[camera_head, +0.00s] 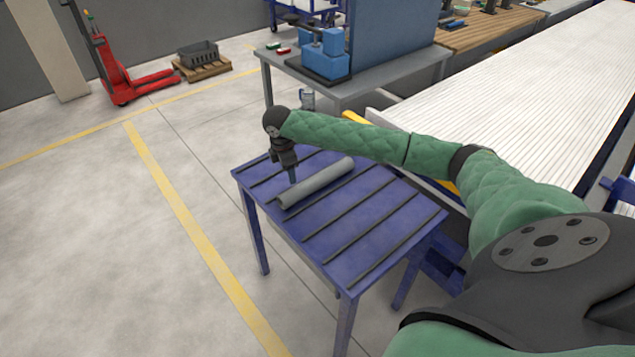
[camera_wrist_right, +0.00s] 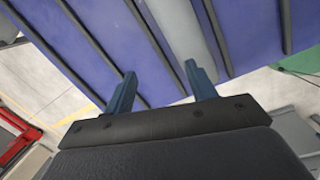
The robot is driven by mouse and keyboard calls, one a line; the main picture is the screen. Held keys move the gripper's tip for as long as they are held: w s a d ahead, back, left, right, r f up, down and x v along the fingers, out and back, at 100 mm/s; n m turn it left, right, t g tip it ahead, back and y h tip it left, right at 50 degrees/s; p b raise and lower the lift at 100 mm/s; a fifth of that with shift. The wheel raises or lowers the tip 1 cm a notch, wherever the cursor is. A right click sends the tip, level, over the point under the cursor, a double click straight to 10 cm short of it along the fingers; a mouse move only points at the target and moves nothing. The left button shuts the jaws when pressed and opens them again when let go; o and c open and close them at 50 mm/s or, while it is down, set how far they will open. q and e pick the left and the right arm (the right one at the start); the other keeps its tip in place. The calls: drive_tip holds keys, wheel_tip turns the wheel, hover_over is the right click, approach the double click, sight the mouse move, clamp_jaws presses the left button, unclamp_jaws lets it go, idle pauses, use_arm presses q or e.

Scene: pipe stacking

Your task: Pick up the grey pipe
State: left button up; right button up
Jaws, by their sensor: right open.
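The grey pipe (camera_head: 316,183) lies on the blue slatted table (camera_head: 372,237), near its far left side. My right gripper (camera_head: 291,178) points down just behind the pipe in the head view. In the right wrist view its two blue fingers (camera_wrist_right: 160,85) are apart, with no object gripped between them. Whether a finger touches the pipe I cannot tell. My left gripper is not in view.
Dark raised strips cross the blue table. A grey workbench (camera_head: 348,90) with a blue device (camera_head: 325,62) stands behind it. A long white conveyor (camera_head: 500,95) runs at the right. The floor left of the table is clear up to a red pallet jack (camera_head: 110,65).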

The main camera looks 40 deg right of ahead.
sight(313, 178)
drive_tip(key=d+n+g, duration=0.1)
drive_tip(key=d, duration=0.1)
drive_tip(key=s+d+r+n+g, duration=0.1)
drive_tip(key=d, duration=0.2)
drive_tip(key=d+n+y, duration=0.1)
drive_tip(key=d, duration=0.1)
drive_tip(key=shift+s+d+r+n+g, duration=0.15)
drive_tip(key=shift+s+d+n+g, duration=0.15)
drive_tip(key=shift+g, duration=0.1)
drive_tip(key=shift+s+f, duration=0.1)
drive_tip(key=shift+f, duration=0.15)
drive_tip(key=shift+s+f+p, duration=0.25)
drive_tip(key=shift+f+p, duration=0.25)
drive_tip(key=shift+f, duration=0.7)
drive_tip(key=f, duration=0.1)
drive_tip(key=f+p, duration=0.1)
drive_tip(key=s+f, duration=0.1)
drive_tip(key=shift+a+f+p, duration=0.35)
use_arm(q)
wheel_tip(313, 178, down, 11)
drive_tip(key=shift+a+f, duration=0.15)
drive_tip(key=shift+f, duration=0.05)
use_arm(e)
drive_tip(key=shift+s+f, duration=0.1)
drive_tip(key=shift+f, duration=0.35)
drive_tip(key=c, duration=0.8)
drive_tip(key=shift+r, duration=0.1)
drive_tip(key=shift+c, duration=0.2)
